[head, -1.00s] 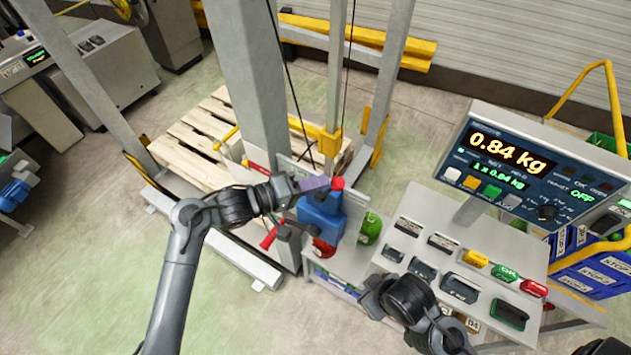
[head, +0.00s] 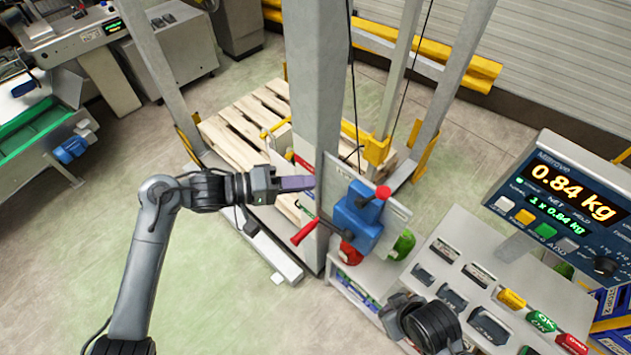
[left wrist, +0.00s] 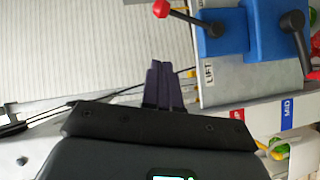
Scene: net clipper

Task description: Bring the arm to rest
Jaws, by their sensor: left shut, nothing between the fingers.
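My left gripper (head: 296,183) is shut and empty, held level in mid-air just left of the blue control box (head: 358,215). Its dark purple fingers lie together in the left wrist view (left wrist: 160,85). The blue box carries a red knob on top and a red-handled lever (head: 304,232) at its left; it also shows in the left wrist view (left wrist: 222,38), beside a LIFT label. A gap shows between fingers and box. Part of my right arm (head: 432,325) shows at the bottom, over the panel's near edge; its fingers cannot be made out.
A grey post (head: 318,100) stands behind the left gripper, with a wooden pallet (head: 240,125) behind it. A button panel (head: 480,285) and a scale display (head: 570,195) reading 0.84 kg stand at right. Open floor (head: 215,310) lies at lower left.

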